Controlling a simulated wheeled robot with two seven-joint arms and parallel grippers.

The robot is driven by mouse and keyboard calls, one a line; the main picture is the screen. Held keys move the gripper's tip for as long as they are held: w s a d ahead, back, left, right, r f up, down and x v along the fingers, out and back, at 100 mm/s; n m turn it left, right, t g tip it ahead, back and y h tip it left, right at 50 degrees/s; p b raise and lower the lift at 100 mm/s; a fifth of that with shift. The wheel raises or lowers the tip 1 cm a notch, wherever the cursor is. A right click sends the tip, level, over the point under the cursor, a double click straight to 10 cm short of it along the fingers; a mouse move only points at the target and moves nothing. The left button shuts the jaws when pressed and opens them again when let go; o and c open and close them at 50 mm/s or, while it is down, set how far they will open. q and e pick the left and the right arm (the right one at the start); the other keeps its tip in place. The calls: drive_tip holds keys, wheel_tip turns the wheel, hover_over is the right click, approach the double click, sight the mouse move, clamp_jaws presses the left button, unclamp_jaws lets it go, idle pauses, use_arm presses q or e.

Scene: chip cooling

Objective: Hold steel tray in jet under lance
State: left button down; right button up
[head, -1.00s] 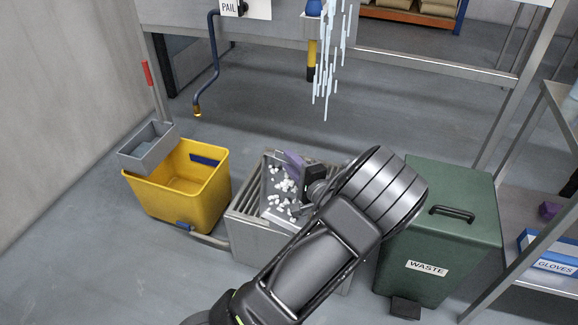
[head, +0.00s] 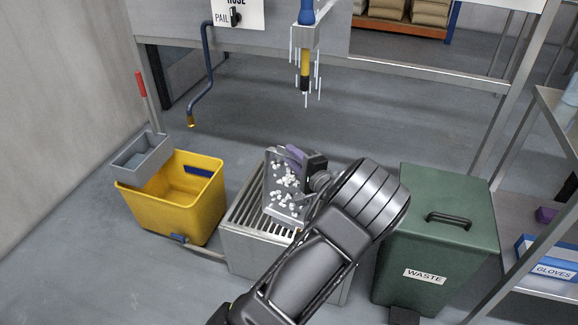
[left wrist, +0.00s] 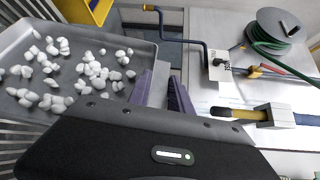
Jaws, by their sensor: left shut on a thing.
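The steel tray (head: 270,190) carries several small white lumps and is held above a slatted grey stand in the head view. It looks tilted there. It fills the left side of the left wrist view (left wrist: 142,48). My left gripper (head: 307,160), with purple fingers, is shut on the tray's rim; the fingers also show in the left wrist view (left wrist: 165,90). The lance (head: 305,65), blue above with a yellow and black lower part, hangs above and behind the tray. Pale jet streaks (head: 318,82) fall around its tip, apart from the tray. My right gripper is out of view.
A yellow mop bucket (head: 172,214) stands left of the slatted stand (head: 240,212). A green waste bin (head: 430,265) stands right. A bent blue pipe (head: 207,70) hangs beside a switch plate (head: 250,14). A hose reel (left wrist: 281,24) shows in the left wrist view.

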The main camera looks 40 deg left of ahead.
use_arm(q)
drive_tip(key=w+a+b, duration=0.2)
drive_tip(key=w+b, duration=0.1)
drive_tip(key=w, duration=0.4)
drive_tip(key=w+a+b, duration=0.3)
drive_tip(key=w+b, duration=0.1)
drive_tip(key=w, duration=0.3)
drive_tip(key=shift+w, duration=0.3)
drive_tip(key=shift+r, duration=0.1)
idle(2.6)
drive_tip(key=shift+s+d+b, duration=0.2)
drive_tip(key=shift+s+d, duration=0.65)
drive_tip(key=shift+s, duration=1.65)
drive_tip(key=shift+s+d+b, duration=0.25)
drive_tip(key=shift+s+d, duration=0.65)
drive_tip(key=shift+s, duration=1.65)
drive_tip(key=shift+s+d+b, duration=0.2)
drive_tip(key=shift+s+d, duration=0.65)
drive_tip(key=shift+s, duration=1.65)
